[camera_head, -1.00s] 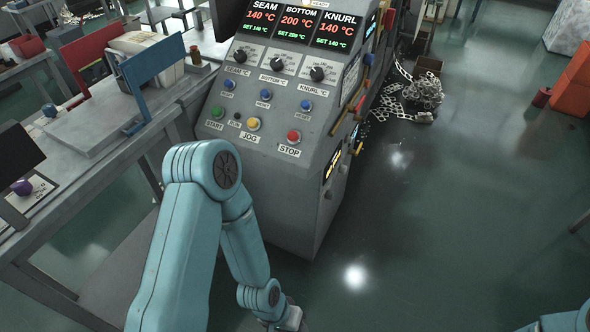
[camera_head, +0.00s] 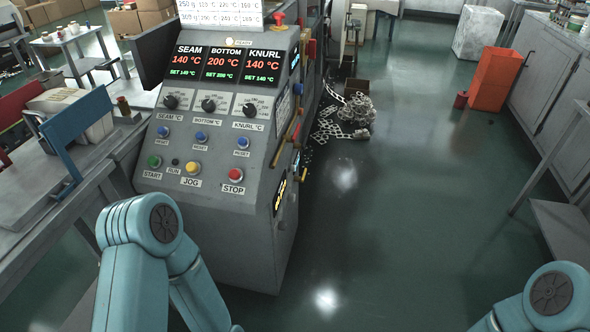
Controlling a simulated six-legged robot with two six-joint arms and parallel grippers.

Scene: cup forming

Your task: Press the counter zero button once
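A grey control console (camera_head: 225,235) stands in front of me, left of centre. Its sloped face carries a green START button (camera_head: 154,161), a yellow JOG button (camera_head: 193,168), a red STOP button (camera_head: 235,174) and blue reset buttons (camera_head: 201,136). A display with yellow characters (camera_head: 279,196) is on its right side, seen at a steep angle. I cannot make out a label for a counter zero button. My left arm bends in front of the console's lower left; its gripper is below the picture. My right arm shows at the lower right; its gripper is out of view.
A grey workbench (camera_head: 30,200) with a blue-framed fixture (camera_head: 75,140) stands at left. Scrap metal strip (camera_head: 345,115) lies behind the console. An orange bin (camera_head: 495,80) and cabinets (camera_head: 550,80) are at right. The green floor right of the console is clear.

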